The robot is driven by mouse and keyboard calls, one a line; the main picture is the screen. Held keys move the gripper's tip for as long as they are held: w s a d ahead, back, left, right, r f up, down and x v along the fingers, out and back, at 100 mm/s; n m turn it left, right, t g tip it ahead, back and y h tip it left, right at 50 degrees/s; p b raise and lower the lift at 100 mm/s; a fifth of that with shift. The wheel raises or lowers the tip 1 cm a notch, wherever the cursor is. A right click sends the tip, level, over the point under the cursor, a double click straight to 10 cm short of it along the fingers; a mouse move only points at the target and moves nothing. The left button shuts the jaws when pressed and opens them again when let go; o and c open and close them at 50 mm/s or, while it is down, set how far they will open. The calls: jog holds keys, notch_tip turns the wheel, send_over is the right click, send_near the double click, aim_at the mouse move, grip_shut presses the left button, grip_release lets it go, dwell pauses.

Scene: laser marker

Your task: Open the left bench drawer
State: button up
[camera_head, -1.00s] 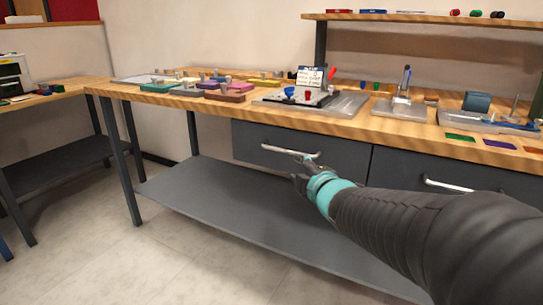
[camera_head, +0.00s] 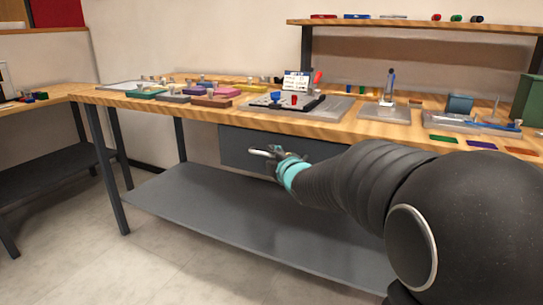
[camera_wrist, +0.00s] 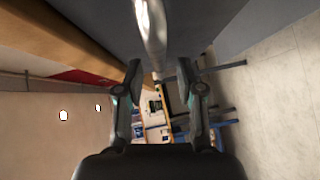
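The left bench drawer (camera_head: 236,148) is a dark grey front under the wooden bench top. It looks closed, though my arm hides its right part. Its silver bar handle (camera_head: 260,152) shows at the left end. My gripper (camera_head: 278,158) is at the handle, with its turquoise wrist band just behind. In the wrist view the handle (camera_wrist: 152,30) runs down from the top edge to between the two fingertips. My gripper (camera_wrist: 160,75) is open there, one finger on each side of the bar, with visible gaps.
The bench top (camera_head: 200,108) holds coloured blocks, a fixture plate and small trays. A grey lower shelf (camera_head: 220,215) lies beneath the drawer. My arm covers the area right of the handle. Floor (camera_head: 180,260) in front of the bench is clear.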

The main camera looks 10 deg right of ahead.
jog(key=shift+x, duration=1.1)
